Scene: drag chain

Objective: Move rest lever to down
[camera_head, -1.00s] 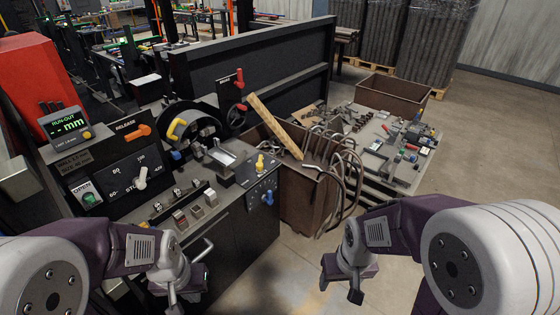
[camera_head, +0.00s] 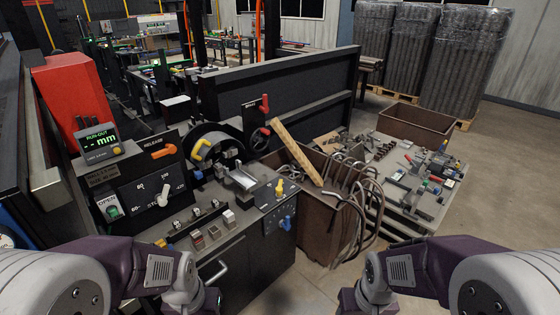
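No lever label that I can read says rest. The black machine holds several levers: an orange lever (camera_head: 163,151) under the word RELEASE, a yellow handle (camera_head: 202,150) on a dark round wheel, and a red lever (camera_head: 265,103) on an upright plate. A yellow knob (camera_head: 280,187) stands on the near right top, with a blue knob (camera_head: 285,223) on the panel below. My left gripper (camera_head: 207,301) is low in front of the cabinet, and my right gripper (camera_head: 366,303) is over the floor to the right. Both are partly cut off by the bottom edge and apart from the levers.
A brown bin (camera_head: 318,225) with a wooden plank (camera_head: 297,150) and bent hoses stands right of the machine. Behind it is a table (camera_head: 400,190) with small parts. A black panel (camera_head: 290,95) rises behind. Floor is clear at the right.

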